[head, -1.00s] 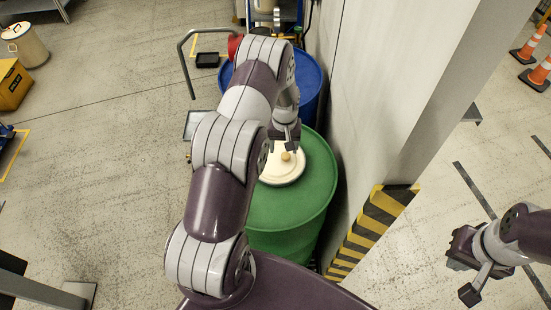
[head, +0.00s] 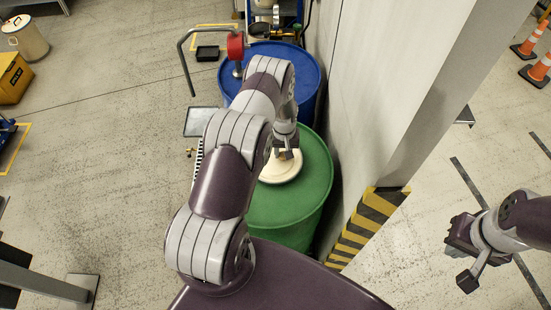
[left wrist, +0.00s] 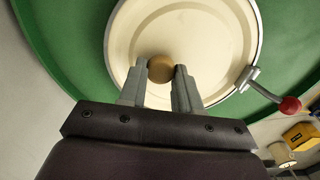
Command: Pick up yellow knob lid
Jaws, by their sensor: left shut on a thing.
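The cream round lid (head: 283,174) lies on top of the green drum (head: 297,207). My left gripper (head: 286,155) points down over the lid and mostly hides the knob in the head view. In the left wrist view its two fingers (left wrist: 159,80) are on either side of the knob, shut on it. The lid looks level on the drum; I cannot tell any gap beneath it. My right gripper (head: 460,260) is open and empty over the floor at the right.
A lever with a red ball (left wrist: 289,105) stands out from the lid's rim. The blue drum (head: 305,75) stands just behind the green one. A wall with a striped yellow-black guard (head: 368,222) is close on the right.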

